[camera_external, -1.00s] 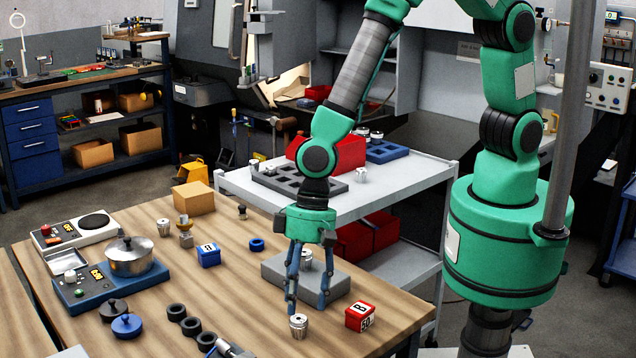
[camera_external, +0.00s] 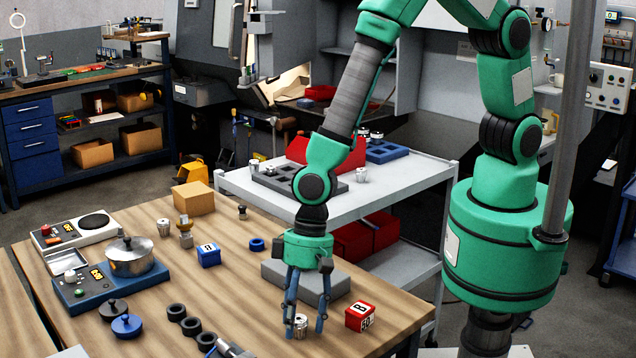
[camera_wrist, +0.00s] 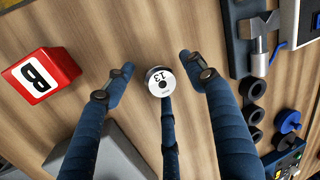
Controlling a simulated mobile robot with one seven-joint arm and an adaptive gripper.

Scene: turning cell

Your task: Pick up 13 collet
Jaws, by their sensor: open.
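The 13 collet (camera_wrist: 159,80) is a small silver cylinder standing upright on the wooden table, with "13" on its top face. In the external view the collet (camera_external: 300,322) is near the table's front edge, partly hidden by my fingers. My gripper (camera_external: 305,328) points down over it, fingers spread on either side. In the wrist view my gripper (camera_wrist: 152,75) is open, and the collet stands between the fingers with a gap on both sides. No finger visibly touches it there.
A red block marked B (camera_external: 360,316) stands just right of my gripper. A grey block (camera_external: 275,276) lies close behind it. Several black rings (camera_external: 191,326) and a blue knobbed disc (camera_external: 127,325) lie to the left. A pot (camera_external: 130,258) stands on a blue scale farther left.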

